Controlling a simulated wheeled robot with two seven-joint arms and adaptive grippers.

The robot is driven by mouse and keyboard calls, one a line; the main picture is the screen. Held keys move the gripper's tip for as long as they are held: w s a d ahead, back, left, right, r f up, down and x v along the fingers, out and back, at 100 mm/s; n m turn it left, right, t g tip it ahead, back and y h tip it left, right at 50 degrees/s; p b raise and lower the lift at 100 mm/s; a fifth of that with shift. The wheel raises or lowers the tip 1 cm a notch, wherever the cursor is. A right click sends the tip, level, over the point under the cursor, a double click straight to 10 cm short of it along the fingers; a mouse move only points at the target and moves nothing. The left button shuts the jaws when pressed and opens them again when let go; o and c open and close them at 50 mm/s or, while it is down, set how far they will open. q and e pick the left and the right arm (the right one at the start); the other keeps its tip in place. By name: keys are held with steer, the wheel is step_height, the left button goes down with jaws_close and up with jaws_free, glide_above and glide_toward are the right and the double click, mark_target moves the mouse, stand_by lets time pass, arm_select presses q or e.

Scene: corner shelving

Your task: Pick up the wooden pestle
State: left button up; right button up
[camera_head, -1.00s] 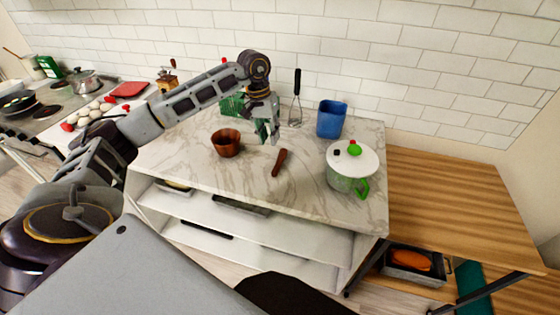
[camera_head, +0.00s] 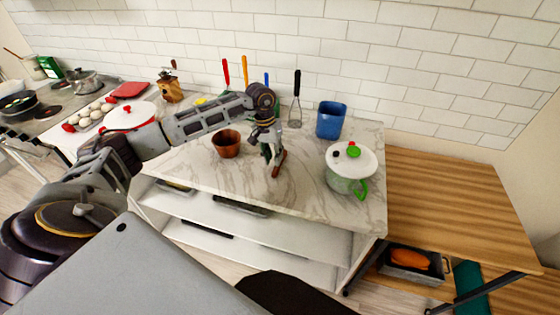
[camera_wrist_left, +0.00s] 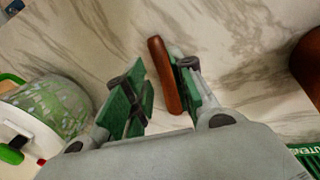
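The wooden pestle (camera_head: 281,162) lies on the marble counter in the head view, partly hidden by my left gripper (camera_head: 271,160). In the left wrist view the reddish-brown pestle (camera_wrist_left: 164,72) shows between the green-padded fingers of my left gripper (camera_wrist_left: 155,82). It is close to the right finger, and a gap shows between it and the left finger. The fingers are apart, so the gripper is open. I cannot tell whether the right finger touches the pestle. My right gripper is not in view.
A brown wooden bowl (camera_head: 227,144) stands left of the gripper. A pot with a white lid (camera_head: 351,159) stands to the right, and a blue container (camera_head: 331,120) behind. Utensils (camera_head: 295,105) stand near the wall. The counter's front (camera_head: 300,203) is clear.

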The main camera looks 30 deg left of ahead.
mark_target(276, 168)
arm_select(q)
steer(key=shift+f, duration=0.15)
steer(key=shift+d+f+p, duration=0.15)
steer(key=shift+f+p, duration=0.25)
steer(key=shift+f, duration=0.4)
steer(key=shift+d+f+p, duration=0.15)
steer(key=shift+f+p, duration=0.1)
steer(key=shift+f, duration=0.65)
steer(key=shift+d+f+p, duration=0.1)
steer(key=shift+f+p, duration=0.15)
steer(key=shift+f, duration=0.6)
jaws_close()
